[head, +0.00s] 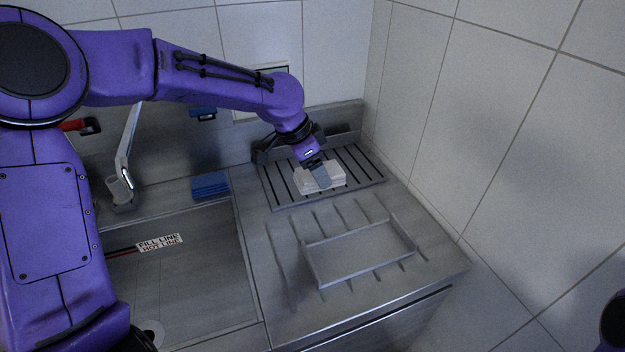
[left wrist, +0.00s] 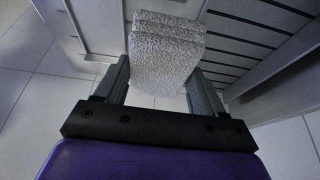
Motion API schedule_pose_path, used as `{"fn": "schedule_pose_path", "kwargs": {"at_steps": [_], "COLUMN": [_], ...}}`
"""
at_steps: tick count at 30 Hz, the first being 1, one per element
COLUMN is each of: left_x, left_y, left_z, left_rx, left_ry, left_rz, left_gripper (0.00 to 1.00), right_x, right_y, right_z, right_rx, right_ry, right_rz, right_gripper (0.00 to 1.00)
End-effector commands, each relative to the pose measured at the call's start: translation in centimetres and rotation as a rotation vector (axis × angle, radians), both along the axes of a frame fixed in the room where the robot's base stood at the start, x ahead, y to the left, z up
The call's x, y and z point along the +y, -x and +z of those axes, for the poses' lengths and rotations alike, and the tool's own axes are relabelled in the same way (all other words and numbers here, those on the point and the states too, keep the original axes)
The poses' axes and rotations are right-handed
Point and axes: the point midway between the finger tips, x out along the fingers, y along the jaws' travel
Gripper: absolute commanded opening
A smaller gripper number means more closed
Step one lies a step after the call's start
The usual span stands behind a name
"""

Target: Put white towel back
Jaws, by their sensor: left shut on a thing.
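The white towel (head: 335,174) is a folded stack at the slatted drain rack (head: 280,190) at the back right of the counter in the head view. My left gripper (head: 317,172) reaches down to it from above and is shut on it. In the left wrist view the towel (left wrist: 167,50) shows as folded, textured layers between the two fingers of my left gripper (left wrist: 163,85). Whether the towel rests on the slats or hangs just above them I cannot tell. My right gripper does not show; only a bit of purple arm is at the lower right edge.
A grey metal tray frame (head: 362,255) sits on the grooved drainboard in front of the rack. A blue folded cloth (head: 210,186) lies by the sink (head: 190,290), left of the rack. A faucet (head: 127,165) stands at the back left. Tiled walls close off the back and right.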

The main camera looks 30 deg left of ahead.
Motion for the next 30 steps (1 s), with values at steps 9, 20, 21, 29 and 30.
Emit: {"fn": "schedule_pose_path", "kwargs": {"at_steps": [9,20,21,29,30], "left_x": [4.6,6.8,7.0,7.0,7.0], "left_y": [-6.5,-10.0,-10.3,-10.4,-10.4], "left_z": [-3.4,-8.7,-9.3,-11.9,-12.0], "left_rx": [0.004,0.002,0.003,0.001,0.001], "left_ry": [0.0,-0.001,-0.001,0.0,0.0], "left_rz": [0.005,0.002,0.004,0.002,0.001], "left_gripper": [0.41,0.41,0.41,0.41,0.41], "right_x": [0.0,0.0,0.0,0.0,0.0], "right_y": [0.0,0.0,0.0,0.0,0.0], "right_z": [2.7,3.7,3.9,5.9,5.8], "right_rx": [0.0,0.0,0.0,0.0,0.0], "right_ry": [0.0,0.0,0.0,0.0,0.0], "right_rz": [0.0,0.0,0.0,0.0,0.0], "right_gripper": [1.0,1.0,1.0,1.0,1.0]}}
